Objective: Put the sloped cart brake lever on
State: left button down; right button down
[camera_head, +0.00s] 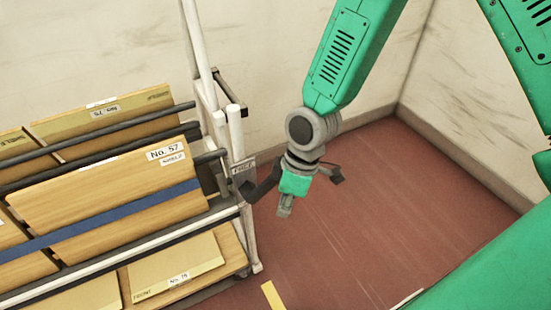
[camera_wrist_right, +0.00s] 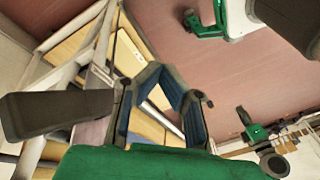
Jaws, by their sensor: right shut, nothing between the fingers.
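The sloped cart (camera_head: 222,120) stands at the left in the head view, with a white frame and slanted racks of boards.
Boards (camera_head: 110,190) with number labels rest on the cart behind dark rails and a blue strap (camera_head: 100,218). The red floor (camera_head: 360,230) right of the cart is open, with a yellow mark (camera_head: 272,296). Pale walls (camera_head: 280,60) close off the back and right.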

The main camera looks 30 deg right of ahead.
jog(key=w+d+r+n+p, duration=0.1)
jog(key=w+r+n, duration=0.3)
jog(key=r, duration=0.5)
jog(key=w+d+r+n, duration=0.1)
jog(key=w+r+n, duration=0.25)
jog(key=r, duration=0.55)
jog(key=h+b, duration=0.1)
jog(key=b, duration=0.2)
send_over(268, 181)
notch_tip(268, 181, down, 10)
jog(key=shift+f, duration=0.1)
jog(key=shift+w+d+f+b, duration=0.1)
jog(key=shift+d+f+b, duration=0.2)
jog(key=shift+d+f, duration=0.95)
jog(key=shift+f, duration=0.05)
